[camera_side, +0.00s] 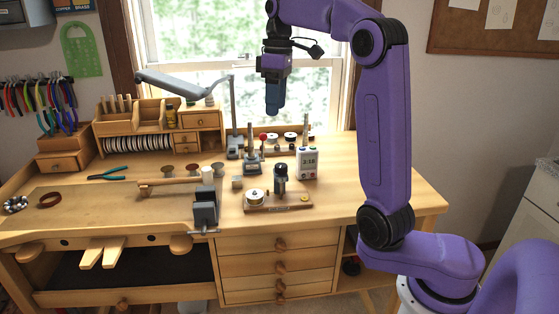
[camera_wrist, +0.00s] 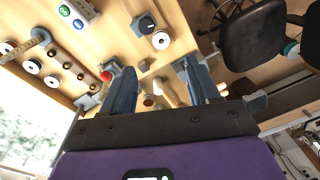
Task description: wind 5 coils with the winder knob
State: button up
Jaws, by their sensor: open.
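The winder stands on a small wooden base (camera_side: 290,204) near the bench's front edge in the side view. It carries a pale metal disc (camera_side: 255,197) at its left and a dark upright part (camera_side: 280,179), likely the knob; the dark part (camera_wrist: 145,23) and disc (camera_wrist: 161,41) also show at the top of the wrist view. No coil of wire can be made out. My gripper (camera_side: 274,109) hangs above the bench, behind and well above the winder, pointing down. In the wrist view its blue fingers (camera_wrist: 160,82) are apart with nothing held between them.
A white display box (camera_side: 307,162) stands behind the winder at right; its reading is unclear. A metal stand (camera_side: 252,156), a red-topped lever (camera_side: 263,138) and several spools lie nearby. A dark vise (camera_side: 205,212) is at the left. The bench right of the winder is clear.

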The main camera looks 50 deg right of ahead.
aim_at(280, 165)
jog(key=shift+h, duration=0.5)
jog(key=f, duration=0.5)
jog(key=d+f, duration=0.1)
jog(key=f, duration=1)
jog(key=shift+d+f, duration=0.15)
jog(key=shift+f, duration=0.05)
jog(key=c, duration=1)
